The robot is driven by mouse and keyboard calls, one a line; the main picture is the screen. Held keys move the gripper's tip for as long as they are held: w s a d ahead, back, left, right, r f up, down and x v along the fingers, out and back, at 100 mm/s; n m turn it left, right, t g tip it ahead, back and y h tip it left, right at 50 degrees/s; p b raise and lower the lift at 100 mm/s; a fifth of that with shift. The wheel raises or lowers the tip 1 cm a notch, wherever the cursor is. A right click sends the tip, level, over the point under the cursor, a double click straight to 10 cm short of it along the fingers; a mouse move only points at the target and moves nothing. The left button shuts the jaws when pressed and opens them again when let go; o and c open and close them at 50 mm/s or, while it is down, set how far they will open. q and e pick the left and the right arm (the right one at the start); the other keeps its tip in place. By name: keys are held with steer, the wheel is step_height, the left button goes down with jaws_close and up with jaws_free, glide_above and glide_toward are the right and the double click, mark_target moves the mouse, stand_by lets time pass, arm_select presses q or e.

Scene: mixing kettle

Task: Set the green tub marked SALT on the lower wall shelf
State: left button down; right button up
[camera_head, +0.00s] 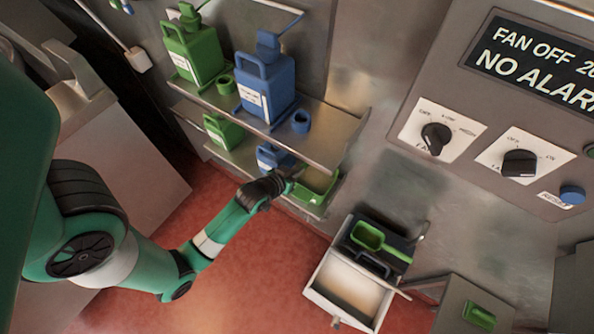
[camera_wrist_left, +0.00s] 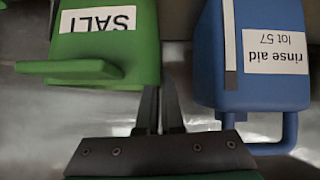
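The green tub marked SALT (camera_head: 318,187) is at the right end of the lower wall shelf (camera_head: 240,166) in the head view. In the left wrist view the tub (camera_wrist_left: 108,42) fills the upper left, its label upside down. My left gripper (camera_head: 290,177) is at the shelf's front, between the tub and a blue jug. In the wrist view its fingers (camera_wrist_left: 161,88) are close together, beside the tub's right edge, with nothing visible between them. Whether they touch the tub is unclear. My right gripper is not in view.
The blue rinse aid jug (camera_wrist_left: 268,70) stands close on the fingers' other side. A green jug (camera_head: 222,131) is farther left on the lower shelf. The upper shelf (camera_head: 330,137) overhangs, carrying jugs and small cups. An open drawer (camera_head: 322,285) with a green scoop (camera_head: 370,238) is below right.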

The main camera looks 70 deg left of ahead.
arm_select(q)
steer(key=shift+f, duration=0.1)
steer(key=c, duration=1.1)
jaws_free()
steer(key=shift+s+d+r, duration=0.15)
steer(key=shift+r, duration=0.2)
steer(key=v, duration=1.1)
steer(key=shift+s+d+r+p, duration=0.1)
steer(key=shift+p, duration=0.2)
